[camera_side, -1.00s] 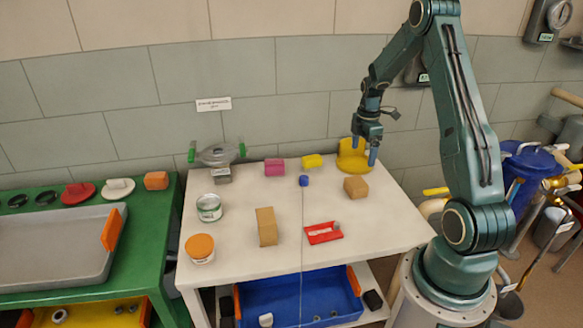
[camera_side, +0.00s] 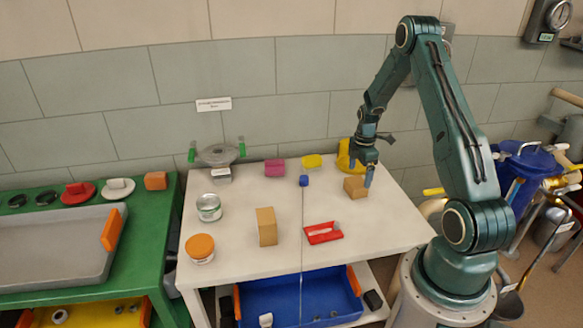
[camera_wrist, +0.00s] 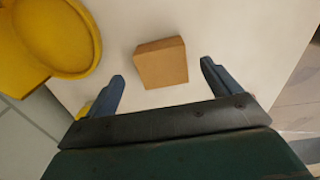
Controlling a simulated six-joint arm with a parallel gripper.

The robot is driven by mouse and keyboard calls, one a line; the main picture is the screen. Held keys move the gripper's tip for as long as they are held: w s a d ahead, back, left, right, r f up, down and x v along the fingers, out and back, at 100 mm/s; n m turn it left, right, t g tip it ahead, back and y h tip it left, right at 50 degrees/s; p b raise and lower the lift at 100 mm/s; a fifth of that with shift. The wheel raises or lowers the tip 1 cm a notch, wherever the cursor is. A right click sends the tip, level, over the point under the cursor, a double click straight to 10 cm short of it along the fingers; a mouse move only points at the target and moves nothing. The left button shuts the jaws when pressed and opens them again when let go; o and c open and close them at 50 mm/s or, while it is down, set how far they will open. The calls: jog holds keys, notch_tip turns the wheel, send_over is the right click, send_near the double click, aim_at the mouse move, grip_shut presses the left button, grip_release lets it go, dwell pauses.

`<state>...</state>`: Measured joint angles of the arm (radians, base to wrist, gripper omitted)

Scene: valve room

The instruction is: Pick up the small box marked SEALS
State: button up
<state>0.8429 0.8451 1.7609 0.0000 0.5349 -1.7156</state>
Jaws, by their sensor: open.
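I cannot read the word SEALS on any box. A small brown box (camera_side: 355,187) sits on the white table at the right; it also shows in the wrist view (camera_wrist: 161,63), with no marking visible on the faces I see. My gripper (camera_side: 362,173) is open just above this box, fingers pointing down. In the wrist view the box appears between the two blue fingertips, and nothing is held. A taller tan box (camera_side: 266,227) stands near the table's middle front.
A yellow round object (camera_side: 346,156) stands close behind my gripper. A blue piece (camera_side: 304,181), yellow block (camera_side: 312,161), pink block (camera_side: 274,168) and red tray (camera_side: 323,233) lie to the left. Clear table lies around the brown box.

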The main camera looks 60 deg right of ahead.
aim_at(358, 181)
jog(key=shift+s+a+f, duration=0.1)
jog(key=shift+f, duration=2.2)
jog(key=shift+c, duration=0.4)
jog(key=c, duration=1)
